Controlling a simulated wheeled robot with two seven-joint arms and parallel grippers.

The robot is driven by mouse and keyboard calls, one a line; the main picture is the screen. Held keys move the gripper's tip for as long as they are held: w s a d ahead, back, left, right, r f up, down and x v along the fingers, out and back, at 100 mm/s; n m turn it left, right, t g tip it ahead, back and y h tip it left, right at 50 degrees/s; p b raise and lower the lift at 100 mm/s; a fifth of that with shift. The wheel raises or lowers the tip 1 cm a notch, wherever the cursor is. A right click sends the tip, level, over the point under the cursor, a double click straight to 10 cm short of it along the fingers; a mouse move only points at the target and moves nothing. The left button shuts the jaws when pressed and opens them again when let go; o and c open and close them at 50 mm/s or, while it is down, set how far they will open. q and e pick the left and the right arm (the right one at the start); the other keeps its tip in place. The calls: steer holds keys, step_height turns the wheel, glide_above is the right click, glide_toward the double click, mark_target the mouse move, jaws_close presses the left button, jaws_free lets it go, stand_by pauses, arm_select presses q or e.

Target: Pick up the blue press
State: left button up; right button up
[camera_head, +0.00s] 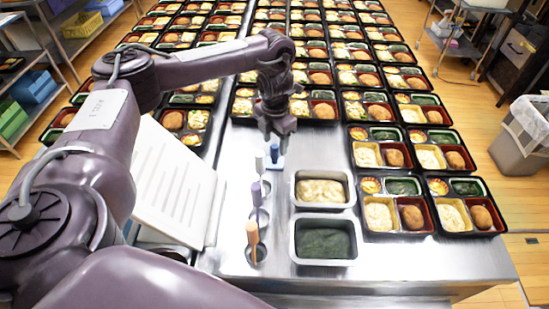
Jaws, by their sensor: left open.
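The blue press (275,161) stands on the steel table, a small upright tool with a blue base and handle. My left gripper (275,140) points down directly over it. Its fingers are open and hide the top of the press; I cannot tell whether they touch it. My left arm comes in from the left and bends down at the wrist. My right gripper is not in view.
A purple-handled tool (256,194) and an orange-handled tool (251,234) stand in front of the press. Right of them are steel pans of pale food (298,205) and green food (297,250). A white board (170,185) leans left.

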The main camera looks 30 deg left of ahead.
mark_target(275, 146)
arm_select(q)
step_height(275, 146, down, 4)
steer(key=shift+r+b, duration=0.25)
steer(key=shift+b, duration=0.15)
steer(key=c, duration=1.1)
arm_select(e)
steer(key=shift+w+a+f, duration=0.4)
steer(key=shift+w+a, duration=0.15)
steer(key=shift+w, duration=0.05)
